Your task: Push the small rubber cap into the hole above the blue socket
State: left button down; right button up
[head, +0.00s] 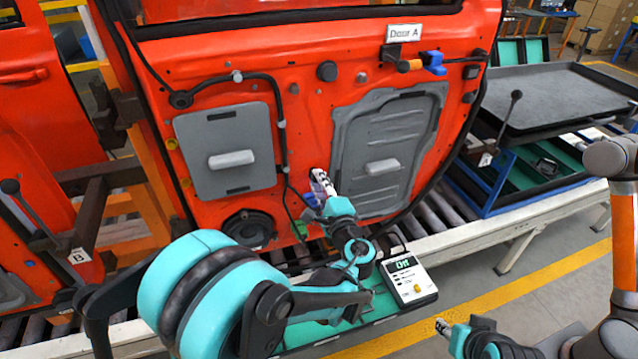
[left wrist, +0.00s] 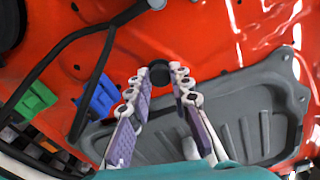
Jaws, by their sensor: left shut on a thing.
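The small rubber cap (left wrist: 159,71) is a dark round piece between the fingertips of my left gripper in the left wrist view. My left gripper (left wrist: 160,75) is shut on it, in front of the red door panel. In the head view my left gripper (head: 320,178) is at the lower middle of the door, and its fingers hide the cap there. A blue socket (left wrist: 101,97) is left of the fingers in the left wrist view; it shows partly behind the gripper in the head view (head: 311,200). I cannot make out the hole. My right gripper (head: 442,326) is low at the right, its opening unclear.
A green connector (left wrist: 36,98) and dark cables lie left of the blue socket. Grey panels (head: 225,120) flank the work spot. A meter box (head: 409,283) stands below on the line's edge.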

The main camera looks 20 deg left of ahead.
pick_arm(q)
jog(key=shift+x, duration=0.9)
dwell(0.5)
jog(key=c, duration=1.3)
grip_release()
jog(key=v, duration=2.3)
